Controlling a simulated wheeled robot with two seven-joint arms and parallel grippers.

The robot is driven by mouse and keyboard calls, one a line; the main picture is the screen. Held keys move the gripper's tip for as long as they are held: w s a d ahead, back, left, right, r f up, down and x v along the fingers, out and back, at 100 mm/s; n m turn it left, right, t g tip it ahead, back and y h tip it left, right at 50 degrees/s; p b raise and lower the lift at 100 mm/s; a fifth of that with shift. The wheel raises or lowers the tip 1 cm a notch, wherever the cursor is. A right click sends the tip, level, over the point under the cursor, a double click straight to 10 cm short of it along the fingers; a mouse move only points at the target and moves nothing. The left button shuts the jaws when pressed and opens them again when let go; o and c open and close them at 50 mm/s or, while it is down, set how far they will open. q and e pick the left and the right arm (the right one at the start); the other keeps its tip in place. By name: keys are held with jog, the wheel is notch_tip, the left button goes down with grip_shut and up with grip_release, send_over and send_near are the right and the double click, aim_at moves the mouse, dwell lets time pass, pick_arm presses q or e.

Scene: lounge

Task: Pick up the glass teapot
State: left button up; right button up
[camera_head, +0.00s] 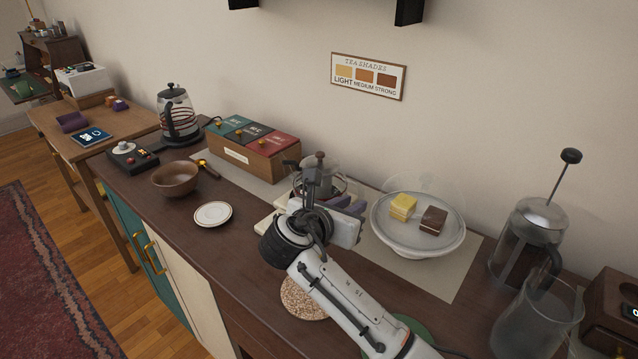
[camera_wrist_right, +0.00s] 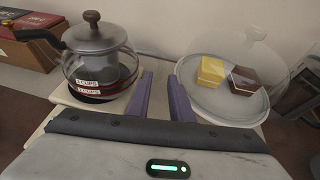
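The glass teapot (camera_head: 320,170), clear with a dark lid and knob, stands on a pale board (camera_head: 267,218) on the sideboard, partly hidden behind my right gripper in the head view. In the right wrist view the teapot (camera_wrist_right: 99,66) is at upper left, with cup marks on its side and a dark handle pointing left. My right gripper (camera_head: 346,205) has purple fingers that stand apart with nothing between them. In the wrist view the gripper (camera_wrist_right: 162,92) is just right of the teapot, and I cannot tell whether it touches. My left gripper is not in view.
A glass-domed cake stand (camera_head: 382,232) with two cake pieces is right of the gripper. A wooden tea box (camera_head: 236,156), a kettle (camera_head: 178,118), a bowl (camera_head: 175,179) and a saucer (camera_head: 213,214) are left. A French press (camera_head: 527,240) and glass pitcher (camera_head: 530,322) stand right.

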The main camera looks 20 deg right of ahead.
aim_at(358, 198)
jog(key=x, duration=0.5)
jog(key=shift+w+d, duration=0.2)
jog(key=shift+w, duration=0.15)
grip_shut()
dwell(0.7)
dwell(0.3)
jog(key=shift+r, duration=0.1)
